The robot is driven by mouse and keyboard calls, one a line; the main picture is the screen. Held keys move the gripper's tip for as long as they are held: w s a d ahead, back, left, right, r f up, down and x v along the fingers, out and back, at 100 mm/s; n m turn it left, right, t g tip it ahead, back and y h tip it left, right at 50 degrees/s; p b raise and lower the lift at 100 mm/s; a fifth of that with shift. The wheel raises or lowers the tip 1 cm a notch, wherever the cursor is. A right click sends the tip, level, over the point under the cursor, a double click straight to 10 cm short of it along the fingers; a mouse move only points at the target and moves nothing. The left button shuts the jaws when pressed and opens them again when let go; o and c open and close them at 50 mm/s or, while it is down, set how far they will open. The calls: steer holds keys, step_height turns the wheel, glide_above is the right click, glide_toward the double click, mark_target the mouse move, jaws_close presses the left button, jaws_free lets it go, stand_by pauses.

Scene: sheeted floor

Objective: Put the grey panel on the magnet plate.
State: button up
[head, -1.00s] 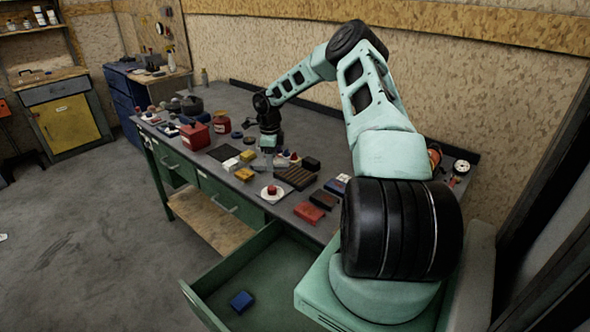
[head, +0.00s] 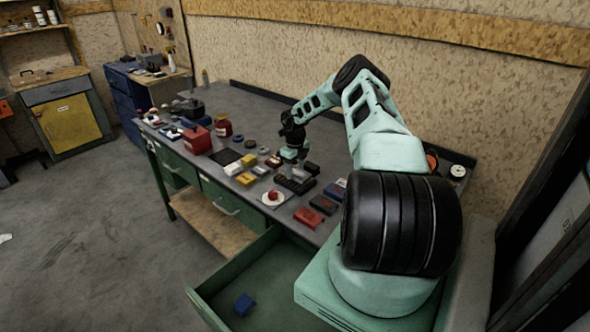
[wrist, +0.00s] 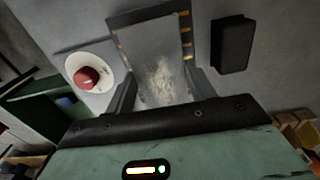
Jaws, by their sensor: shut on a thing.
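My gripper (head: 291,160) is low over the crowded part of the bench. In the wrist view my gripper (wrist: 162,90) has its two fingers on either side of the grey panel (wrist: 160,62), shut on it. The panel is flat, with a pale scuffed patch near my gripper. Beyond and around the panel shows a dark plate with yellow marks (wrist: 187,35), which looks like the magnet plate. The panel overlaps it in the picture, covering its middle. I cannot tell whether they touch. In the head view a dark slab (head: 297,186) lies under my gripper.
A white saucer with a red knob-like thing (wrist: 88,77) is left of the panel, and a black block (wrist: 232,43) right of it. Red (head: 308,217) and yellow (head: 245,179) boxes lie nearby. An open green drawer (head: 262,270) holds a blue box (head: 243,304).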

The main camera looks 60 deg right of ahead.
steer(key=shift+f, duration=0.7)
steer(key=shift+f, duration=0.1)
steer(key=o, duration=1.2)
steer(key=shift+c, duration=0.2)
